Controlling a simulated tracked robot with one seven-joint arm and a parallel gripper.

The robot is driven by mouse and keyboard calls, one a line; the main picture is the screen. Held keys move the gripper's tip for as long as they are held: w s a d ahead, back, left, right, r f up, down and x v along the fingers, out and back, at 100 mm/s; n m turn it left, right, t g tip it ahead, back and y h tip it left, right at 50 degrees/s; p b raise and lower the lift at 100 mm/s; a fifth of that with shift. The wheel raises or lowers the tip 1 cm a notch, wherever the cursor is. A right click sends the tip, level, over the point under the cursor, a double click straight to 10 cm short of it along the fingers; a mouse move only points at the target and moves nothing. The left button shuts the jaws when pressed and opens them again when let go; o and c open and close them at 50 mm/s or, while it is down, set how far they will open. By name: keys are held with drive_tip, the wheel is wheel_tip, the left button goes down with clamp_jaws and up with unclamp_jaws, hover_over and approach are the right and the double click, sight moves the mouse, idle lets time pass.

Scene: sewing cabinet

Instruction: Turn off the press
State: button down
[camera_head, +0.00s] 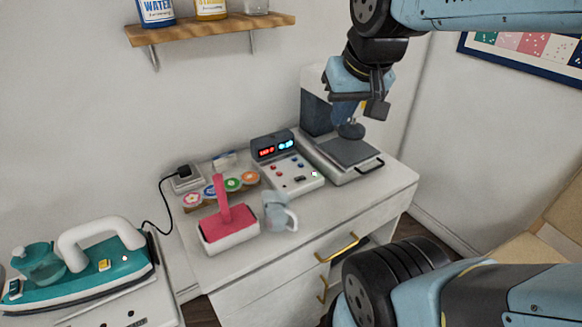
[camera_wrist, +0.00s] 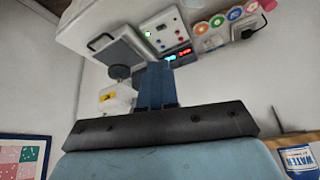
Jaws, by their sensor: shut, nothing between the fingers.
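The press (camera_head: 318,112) stands at the back right of the white cabinet top, with a dark flat plate (camera_head: 350,152) and a round dark stamp above it. Its white control box (camera_head: 292,176) sits to the left, with red and blue buttons and a small lit green one. The display (camera_head: 273,147) glows red and cyan. In the wrist view the control box (camera_wrist: 160,32) and display (camera_wrist: 177,56) show beyond my fingers. My gripper (camera_head: 345,116) is shut and empty, in front of the press's upper part in the head view. In the wrist view my gripper (camera_wrist: 157,70) points toward the display.
A teal iron (camera_head: 75,265) stands at far left. A wooden shelf (camera_head: 210,28) holds bottles. The cabinet's front right top is clear.

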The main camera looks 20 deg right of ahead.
drive_tip(key=w+f+m+g, duration=0.2)
drive_tip(key=w+m, duration=0.1)
drive_tip(key=w, duration=0.3)
drive_tip(key=w+f+m+g, duration=0.1)
drive_tip(key=w+f+m, duration=0.2)
drive_tip(key=w+m, duration=0.15)
drive_tip(key=m+g+y, duration=0.1)
drive_tip(key=m+g, duration=0.2)
drive_tip(key=m, duration=0.4)
hover_over(296, 179)
drive_tip(key=d, duration=0.2)
wheel_tip(296, 179, down, 11)
drive_tip(key=shift+w, duration=0.3)
drive_tip(key=f, duration=0.4)
drive_tip(key=a+f, duration=0.1)
drive_tip(key=f, duration=0.4)
drive_tip(key=a+f, duration=0.1)
drive_tip(key=f, duration=0.4)
drive_tip(key=shift+s, duration=0.3)
drive_tip(key=shift+d, duration=0.1)
